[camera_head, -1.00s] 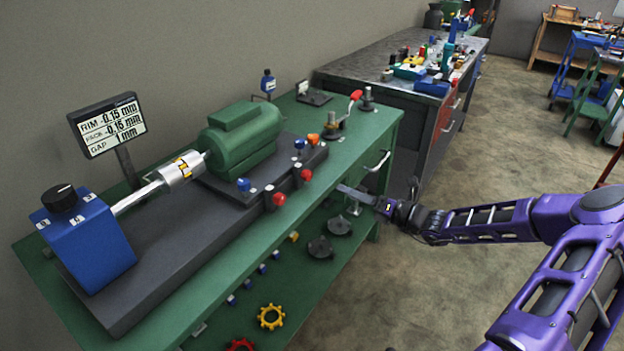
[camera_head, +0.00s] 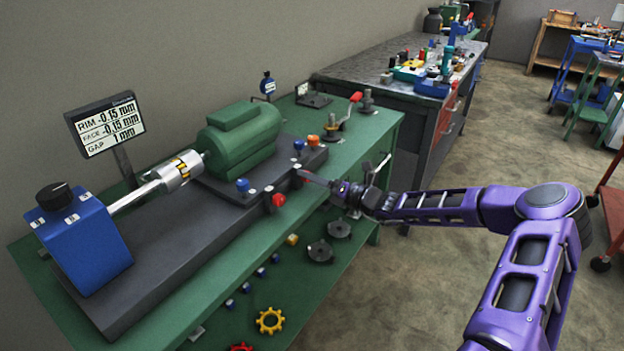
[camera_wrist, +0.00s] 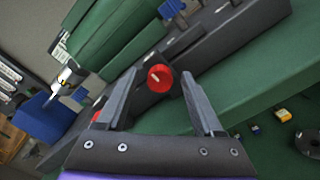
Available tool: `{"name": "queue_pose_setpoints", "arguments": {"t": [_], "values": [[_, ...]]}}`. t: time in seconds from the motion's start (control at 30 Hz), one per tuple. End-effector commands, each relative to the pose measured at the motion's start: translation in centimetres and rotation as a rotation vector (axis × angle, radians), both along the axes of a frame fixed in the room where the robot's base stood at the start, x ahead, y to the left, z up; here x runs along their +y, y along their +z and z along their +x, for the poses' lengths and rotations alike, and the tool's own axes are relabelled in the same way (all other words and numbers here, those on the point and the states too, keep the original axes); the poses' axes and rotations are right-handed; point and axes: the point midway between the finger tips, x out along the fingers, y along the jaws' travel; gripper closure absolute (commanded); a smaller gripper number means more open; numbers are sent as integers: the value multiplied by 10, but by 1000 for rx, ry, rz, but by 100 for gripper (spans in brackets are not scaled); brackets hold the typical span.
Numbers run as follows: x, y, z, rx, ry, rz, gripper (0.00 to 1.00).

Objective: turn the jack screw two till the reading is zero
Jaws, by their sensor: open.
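The display (camera_head: 106,125) at the back left reads RIM -0.15 mm, FACE -0.15 mm, GAP 1 mm. Two red screw knobs sit on the front side of the dark base under the green motor (camera_head: 240,142). The nearer red knob (camera_head: 278,200) is clear of my gripper; it shows partly at the lower left in the wrist view (camera_wrist: 97,116). My gripper (camera_head: 302,176) is open at the other red knob, which it hides in the head view. In the wrist view, that red knob (camera_wrist: 160,78) appears between my fingertips, with no visible contact. I cannot read the screw labels.
Blue (camera_head: 243,185) and orange (camera_head: 313,141) knobs stand on the base near the motor. A blue box with a black dial (camera_head: 82,240) stands at the left end. Dark discs (camera_head: 320,252) and gears (camera_head: 270,320) lie on the lower shelf.

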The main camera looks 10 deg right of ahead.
Motion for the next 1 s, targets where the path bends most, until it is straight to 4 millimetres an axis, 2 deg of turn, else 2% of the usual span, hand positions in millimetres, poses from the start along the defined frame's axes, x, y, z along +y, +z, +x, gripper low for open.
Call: {"name": "queue_pose_setpoints", "arguments": {"t": [0.03,0.3,0.4,0.73,1.0], "values": [[0,0,0,0,0,0,37],[0,0,0,0,0,0,85],[0,0,0,0,0,0,100],[0,0,-1,-16,1,-17,100],[0,1,-1,-113,2,-114,100]]}}
